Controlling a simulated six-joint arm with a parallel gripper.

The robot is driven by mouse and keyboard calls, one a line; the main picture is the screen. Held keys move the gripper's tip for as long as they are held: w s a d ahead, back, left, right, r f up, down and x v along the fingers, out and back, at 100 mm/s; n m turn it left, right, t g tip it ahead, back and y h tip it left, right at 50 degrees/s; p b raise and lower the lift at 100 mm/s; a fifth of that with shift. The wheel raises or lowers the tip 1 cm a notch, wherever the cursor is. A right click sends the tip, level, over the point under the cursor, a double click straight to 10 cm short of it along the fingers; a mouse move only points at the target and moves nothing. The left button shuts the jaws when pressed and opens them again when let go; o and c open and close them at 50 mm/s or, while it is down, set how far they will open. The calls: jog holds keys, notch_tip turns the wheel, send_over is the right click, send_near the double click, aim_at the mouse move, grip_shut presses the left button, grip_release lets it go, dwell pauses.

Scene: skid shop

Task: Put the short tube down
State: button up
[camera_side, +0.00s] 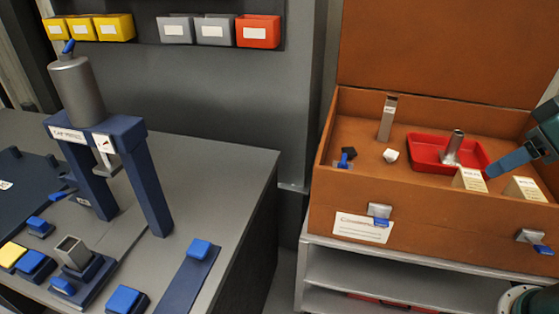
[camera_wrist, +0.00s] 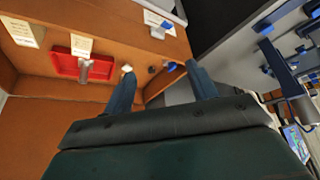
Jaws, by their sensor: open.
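A short grey round tube (camera_side: 453,146) stands, slightly tilted, in a red tray (camera_side: 421,153) inside the brown case (camera_side: 345,190). In the wrist view the tube (camera_wrist: 85,70) is at the left, in the red tray (camera_wrist: 63,63). A taller grey square tube (camera_side: 388,117) stands upright in the case, left of the tray. Another square tube (camera_side: 72,250) stands in a blue holder on the bench. My gripper (camera_side: 493,170) is at the case's right side, near the tray. In the wrist view its blue fingers (camera_wrist: 162,85) are apart with nothing between them.
A white block (camera_side: 390,155) and a small blue item (camera_side: 346,157) lie in the case. Cream label cards (camera_side: 470,180) stand along its front wall. The open lid (camera_side: 450,50) rises behind. A blue press (camera_side: 100,130) stands on the grey bench at left.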

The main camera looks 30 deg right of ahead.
jog(key=shift+o, duration=0.4)
jog(key=shift+s+a+f+n, duration=0.15)
jog(key=shift+s+a+n, duration=0.15)
jog(key=shift+s, duration=0.35)
jog(key=shift+w, duration=0.1)
jog(key=w+d+r+m+t+h, duration=0.1)
jog(key=w+d+m+h, duration=0.15)
jog(key=w+d, duration=0.7)
jog(key=w+d+m+h, duration=0.2)
jog(key=w+m, duration=0.2)
jog(key=w, duration=1.2)
jog(key=w+d+f+m+h, duration=0.2)
jog(key=w+d+f+h, duration=0.1)
jog(key=w+d+f, duration=0.3)
jog(key=w+d+f+m+t+h, duration=0.1)
jog(key=w+d+f+m+h, duration=0.1)
jog(key=w+d+f, duration=0.4)
jog(key=w+f+h, duration=0.1)
jog(key=w+f, duration=0.1)
jog(key=w, duration=0.3)
jog(key=shift+w, duration=0.15)
jog(key=shift+d+f, duration=0.1)
jog(key=shift+f, duration=0.05)
